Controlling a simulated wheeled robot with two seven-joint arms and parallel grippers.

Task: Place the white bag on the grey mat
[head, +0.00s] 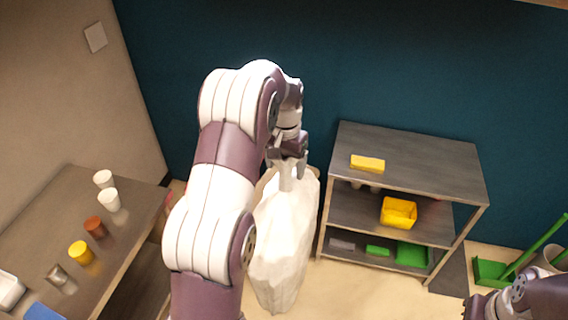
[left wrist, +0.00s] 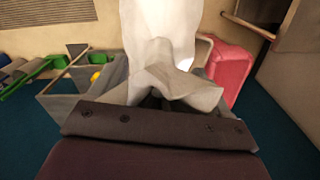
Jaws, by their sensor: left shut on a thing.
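The white bag (head: 284,240) hangs upright below my left gripper (head: 287,180), which is shut on its top. The bag also fills the upper middle of the left wrist view (left wrist: 162,40), with its gathered top at the jaws. A dark grey flat patch (head: 450,270) on the floor right of the shelf looks like the grey mat; the shelf partly hides it. The bag is well to the left of it. My right gripper (head: 472,306) shows only in part at the lower right, and its jaws are unclear.
A grey shelf (head: 432,157) with yellow and green containers stands between bag and mat. A counter (head: 45,215) with several cups is at left. A green dustpan (head: 490,271) is right of the mat. A pink bin (left wrist: 232,70) shows in the left wrist view.

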